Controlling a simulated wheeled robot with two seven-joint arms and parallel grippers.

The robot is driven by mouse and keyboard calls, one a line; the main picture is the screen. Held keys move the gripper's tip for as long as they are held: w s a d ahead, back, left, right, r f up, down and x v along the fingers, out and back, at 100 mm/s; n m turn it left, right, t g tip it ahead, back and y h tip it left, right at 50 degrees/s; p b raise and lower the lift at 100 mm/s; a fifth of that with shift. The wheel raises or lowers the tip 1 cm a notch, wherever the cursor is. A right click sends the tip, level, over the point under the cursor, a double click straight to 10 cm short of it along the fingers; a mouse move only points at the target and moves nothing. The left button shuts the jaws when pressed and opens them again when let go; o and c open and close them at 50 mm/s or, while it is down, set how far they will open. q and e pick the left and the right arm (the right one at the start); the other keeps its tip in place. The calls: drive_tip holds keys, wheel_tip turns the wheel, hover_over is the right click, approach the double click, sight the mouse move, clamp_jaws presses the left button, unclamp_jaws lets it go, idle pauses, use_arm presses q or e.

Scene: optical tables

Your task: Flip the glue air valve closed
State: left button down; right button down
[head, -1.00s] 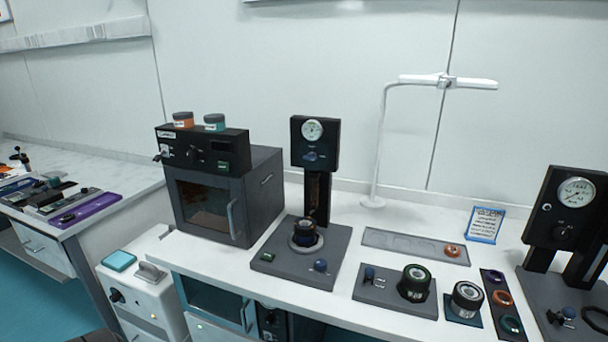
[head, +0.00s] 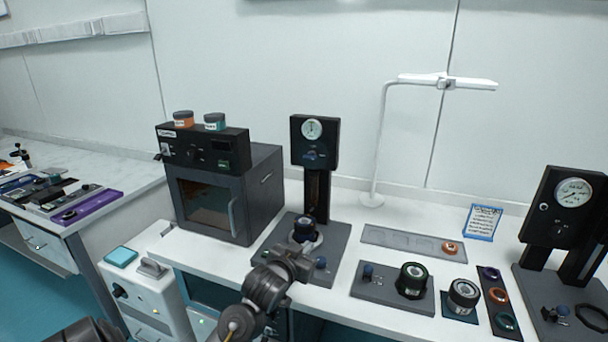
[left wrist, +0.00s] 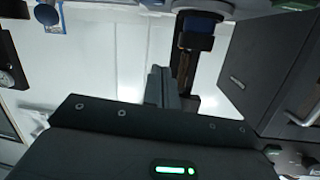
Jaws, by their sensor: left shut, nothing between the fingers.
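No part carries a readable glue air valve label. The middle press station (head: 335,144) has a round gauge (head: 311,129) with a small blue lever or knob (head: 312,155) below it; its exact position is too small to tell. On the station's base are a dark blue-topped round part (head: 304,228) and a blue knob (head: 320,263). My left gripper (head: 308,250) is in front of this part, over the base, and hides some of it. In the left wrist view its fingers (left wrist: 160,86) are together and empty. My right gripper is not in view.
A dark oven (head: 208,205) with two jars on top stands left of the station. To the right are a grey tray (head: 395,241), ringed cylinders (head: 412,281), a blue-framed sign (head: 483,222) and a second gauge station (head: 565,215). A white lamp (head: 380,140) stands behind.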

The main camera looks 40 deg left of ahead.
sight(307, 134)
use_arm(q)
drive_tip(key=w+a+r+n+t+y, duration=0.1)
drive_tip(key=a+r, duration=0.3)
drive_tip(key=r, duration=0.5)
drive_tip(key=w+a+r+n+t+y, duration=0.1)
drive_tip(key=w+a+r+t+y, duration=0.1)
drive_tip(key=r, duration=0.8)
drive_tip(key=w+a+t, duration=0.1)
drive_tip(key=a+t, duration=0.1)
drive_tip(key=shift+w+a+r+n, duration=0.2)
drive_tip(key=shift+a+r+n, duration=0.1)
drive_tip(key=shift+a, duration=0.1)
drive_tip(key=shift+w, duration=0.1)
drive_tip(key=p+x, duration=0.1)
drive_tip(key=x, duration=0.2)
drive_tip(key=p+x, duration=0.1)
drive_tip(key=x, duration=0.2)
drive_tip(key=p+x, duration=0.1)
drive_tip(key=x, duration=0.2)
drive_tip(key=shift+w+a+r+p, duration=0.15)
drive_tip(key=shift+w+r+p, duration=0.15)
drive_tip(key=shift+r, duration=0.2)
drive_tip(key=shift+f+p, duration=0.5)
drive_tip(key=shift+f, duration=1.7)
